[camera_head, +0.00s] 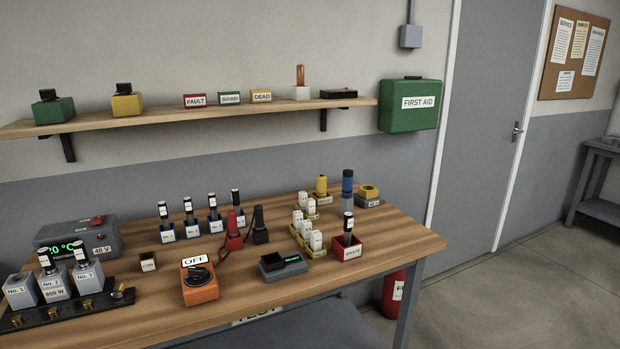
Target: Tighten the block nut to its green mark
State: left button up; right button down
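The black base rail (70,313) at the bench's front left carries three grey blocks: No. 1 (20,292), No. 2 (56,288) and No. 3 (88,278). Black-topped probes stand in No. 2 and No. 3; No. 1 shows none. Small brass knobs (52,312) sit along the rail's front, and a larger brass fitting (119,292) is at its right end. I cannot tell which of these is the block nut. A green mark is too small to make out. Neither of my grippers is in view.
An orange box (200,291) with a dial and OFF sign stands right of the rail. Labelled probes, a black meter (284,266) and a red holder (346,250) occupy the bench (395,240). A shelf (190,114) overhangs behind.

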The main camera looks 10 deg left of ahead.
aim_at(118, 293)
jog(key=u, duration=1.65)
